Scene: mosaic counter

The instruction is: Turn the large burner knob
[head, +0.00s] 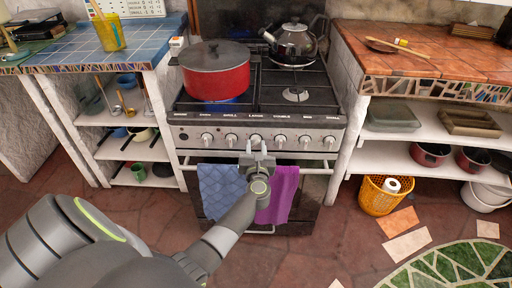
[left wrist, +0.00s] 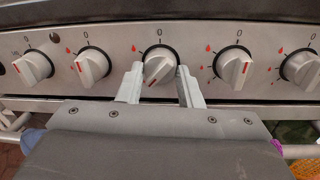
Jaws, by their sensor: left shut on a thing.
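The stove's front panel (head: 190,132) carries a row of white knobs. The large burner knob (left wrist: 158,67) is under the "LARGE" label near the middle of the row. In the left wrist view its red mark points down and slightly left, away from the 0 above it. My left gripper (head: 257,147) is in front of this knob. In the left wrist view its two fingers (left wrist: 160,74) are on either side of the knob, shut on it. In the head view the gripper partly hides the knob. My right gripper is not in view.
Neighbouring knobs (left wrist: 93,68) and (left wrist: 232,65) are close on both sides. A red pot (head: 215,78) and a kettle (head: 295,42) stand on the stove. Blue (head: 222,190) and purple (head: 280,195) towels hang on the oven rail below. A yellow basket (head: 378,198) stands on the floor.

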